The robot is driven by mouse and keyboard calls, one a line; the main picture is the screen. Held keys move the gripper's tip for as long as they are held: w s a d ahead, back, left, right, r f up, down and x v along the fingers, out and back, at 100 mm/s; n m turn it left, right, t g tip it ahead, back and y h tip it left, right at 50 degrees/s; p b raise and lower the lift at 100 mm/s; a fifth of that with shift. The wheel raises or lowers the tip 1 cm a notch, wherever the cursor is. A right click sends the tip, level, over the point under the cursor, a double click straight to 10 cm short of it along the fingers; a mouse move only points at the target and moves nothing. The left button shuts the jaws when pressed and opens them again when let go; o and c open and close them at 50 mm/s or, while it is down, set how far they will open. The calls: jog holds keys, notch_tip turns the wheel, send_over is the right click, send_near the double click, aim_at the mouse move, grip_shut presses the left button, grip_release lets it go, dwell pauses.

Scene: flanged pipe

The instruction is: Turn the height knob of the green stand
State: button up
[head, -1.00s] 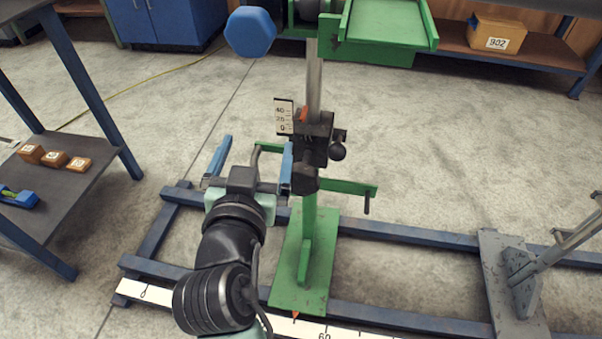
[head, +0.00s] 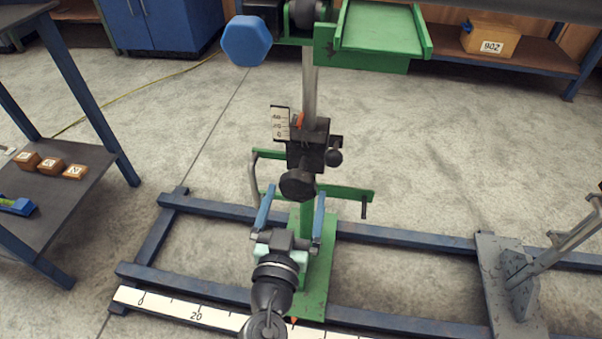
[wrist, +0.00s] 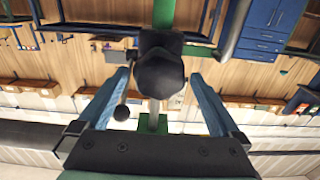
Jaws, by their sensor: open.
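The green stand (head: 318,270) stands on the blue floor rails, with a grey post rising to a green tray (head: 382,32). A black clamp block on the post carries a large dark knob (head: 297,184) facing me, and a small ball-ended lever (head: 334,157) at its right. In the wrist view the dark knob (wrist: 159,75) sits centred ahead of my jaws. My gripper (head: 291,190) is open, its two blue fingers pointing towards the knob, one to each side in the picture. The wrist view also shows my gripper (wrist: 160,78) empty. Whether the fingertips reach past the knob's face I cannot tell.
A height scale (head: 280,123) with an orange pointer is beside the post. A blue hexagonal knob (head: 247,40) is at upper left. A grey stand (head: 515,280) is at right, and a shelf with wooden blocks (head: 50,167) at left. A ruler (head: 175,308) runs along the front rail.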

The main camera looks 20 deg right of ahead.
aim_at(301, 175)
jog(key=x, duration=0.6)
jog(key=shift+d, duration=0.1)
jog(key=c, duration=1.1)
jog(key=shift+n, duration=0.3)
